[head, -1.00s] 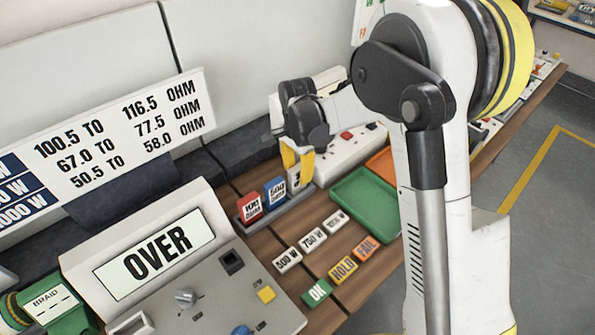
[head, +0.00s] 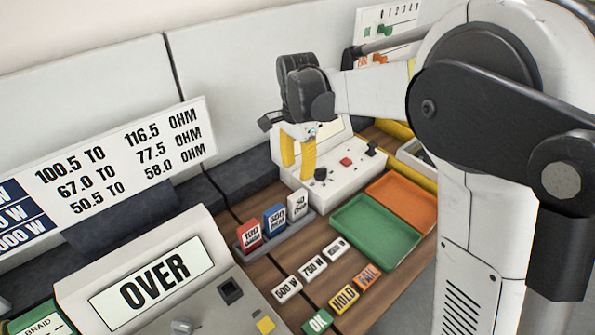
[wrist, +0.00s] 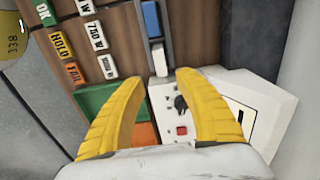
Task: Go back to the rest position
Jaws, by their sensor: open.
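My gripper (head: 298,150) has yellow fingers that stand apart with nothing between them. In the head view it hangs in the air, in front of the screen of a white control box (head: 345,178) with a red button and black knobs. In the wrist view my gripper (wrist: 165,95) is spread over the same white box (wrist: 180,150), and the gap between its fingers is empty.
A grey rack holds red (head: 249,233), blue (head: 275,218) and white (head: 297,205) blocks. Green (head: 375,230) and orange (head: 405,200) trays lie to the right. Labelled tiles (head: 343,298) lie in front. A meter (head: 150,275) reading OVER stands at left.

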